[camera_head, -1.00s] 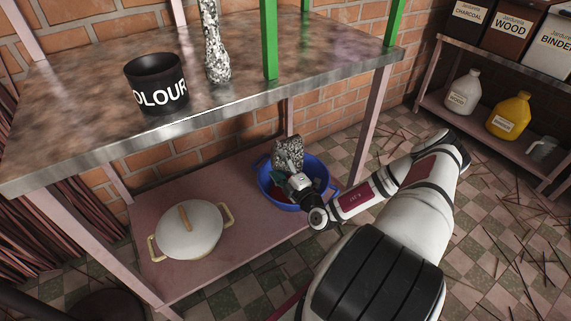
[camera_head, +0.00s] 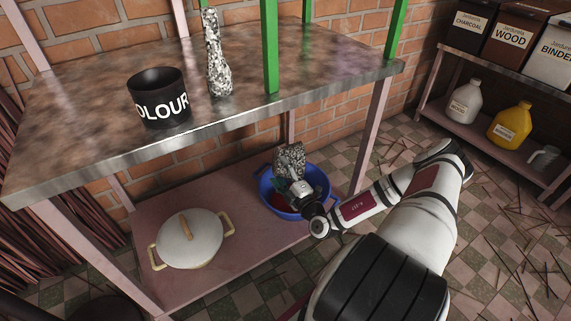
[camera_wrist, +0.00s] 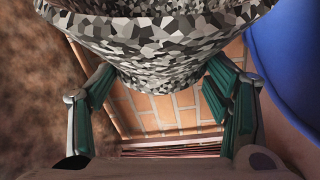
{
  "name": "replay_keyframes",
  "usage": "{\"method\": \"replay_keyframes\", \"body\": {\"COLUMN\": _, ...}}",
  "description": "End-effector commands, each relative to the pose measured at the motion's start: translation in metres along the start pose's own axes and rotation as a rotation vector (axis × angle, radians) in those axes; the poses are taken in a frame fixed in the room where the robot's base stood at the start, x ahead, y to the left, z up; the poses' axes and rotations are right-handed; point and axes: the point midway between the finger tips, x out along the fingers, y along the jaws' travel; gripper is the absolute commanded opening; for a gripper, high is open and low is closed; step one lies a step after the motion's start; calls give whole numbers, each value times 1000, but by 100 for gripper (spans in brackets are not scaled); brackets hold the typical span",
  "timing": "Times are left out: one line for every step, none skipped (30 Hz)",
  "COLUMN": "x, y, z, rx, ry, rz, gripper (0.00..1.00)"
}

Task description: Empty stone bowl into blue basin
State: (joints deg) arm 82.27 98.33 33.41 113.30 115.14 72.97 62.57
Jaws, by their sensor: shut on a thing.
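The stone bowl (camera_head: 289,157), speckled grey, black and white, is held over the blue basin (camera_head: 265,187) in the head view. The basin stands on the lower shelf. My gripper (camera_head: 292,180) is shut on the bowl. In the wrist view, the green-padded fingers of my gripper (camera_wrist: 162,90) lie on both sides of the bowl (camera_wrist: 165,45), which fills the top. The bowl looks tipped on its side; its inside is hidden. The basin's blue wall (camera_wrist: 290,50) shows at right. Something reddish shows inside the basin, partly hidden by my gripper.
A lidded cream pot (camera_head: 188,240) stands left of the basin on the lower shelf (camera_head: 160,285). The upper tabletop (camera_head: 90,110) holds a black "COLOUR" pot (camera_head: 158,97) and a speckled vase (camera_head: 217,60). A pink leg (camera_head: 372,125) stands right of the basin.

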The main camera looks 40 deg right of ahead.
Motion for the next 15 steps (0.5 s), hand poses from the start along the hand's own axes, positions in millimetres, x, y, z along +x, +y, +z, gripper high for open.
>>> {"method": "replay_keyframes", "body": {"x": 2, "y": 13, "z": -3, "rx": -3, "ry": 2, "rz": 9, "gripper": 10}}
{"method": "replay_keyframes", "body": {"x": 2, "y": 16, "z": -3, "rx": -3, "ry": 2, "rz": 9, "gripper": 10}}
{"method": "replay_keyframes", "body": {"x": 3, "y": 21, "z": -4, "rx": -3, "ry": 2, "rz": 9, "gripper": 10}}
{"method": "replay_keyframes", "body": {"x": 3, "y": 24, "z": -5, "rx": -3, "ry": 2, "rz": 9, "gripper": 10}}
{"method": "replay_keyframes", "body": {"x": 3, "y": 28, "z": -6, "rx": -3, "ry": 2, "rz": 9, "gripper": 10}}
{"method": "replay_keyframes", "body": {"x": 4, "y": 32, "z": -7, "rx": -3, "ry": 2, "rz": 9, "gripper": 10}}
{"method": "replay_keyframes", "body": {"x": 4, "y": 35, "z": -8, "rx": -3, "ry": 2, "rz": 9, "gripper": 10}}
{"method": "replay_keyframes", "body": {"x": 4, "y": 38, "z": -8, "rx": -3, "ry": 2, "rz": 9, "gripper": 10}}
{"method": "replay_keyframes", "body": {"x": 4, "y": 43, "z": -10, "rx": -3, "ry": 2, "rz": 9, "gripper": 10}}
{"method": "replay_keyframes", "body": {"x": 5, "y": 46, "z": -10, "rx": -3, "ry": 2, "rz": 9, "gripper": 10}}
{"method": "replay_keyframes", "body": {"x": 5, "y": 49, "z": -11, "rx": -3, "ry": 2, "rz": 9, "gripper": 10}}
{"method": "replay_keyframes", "body": {"x": 5, "y": 54, "z": -12, "rx": -3, "ry": 2, "rz": 9, "gripper": 10}}
{"method": "replay_keyframes", "body": {"x": 5, "y": 57, "z": -13, "rx": -3, "ry": 2, "rz": 9, "gripper": 10}}
{"method": "replay_keyframes", "body": {"x": 6, "y": 60, "z": -14, "rx": -3, "ry": 2, "rz": 9, "gripper": 10}}
{"method": "replay_keyframes", "body": {"x": 6, "y": 64, "z": -14, "rx": -3, "ry": 2, "rz": 9, "gripper": 10}}
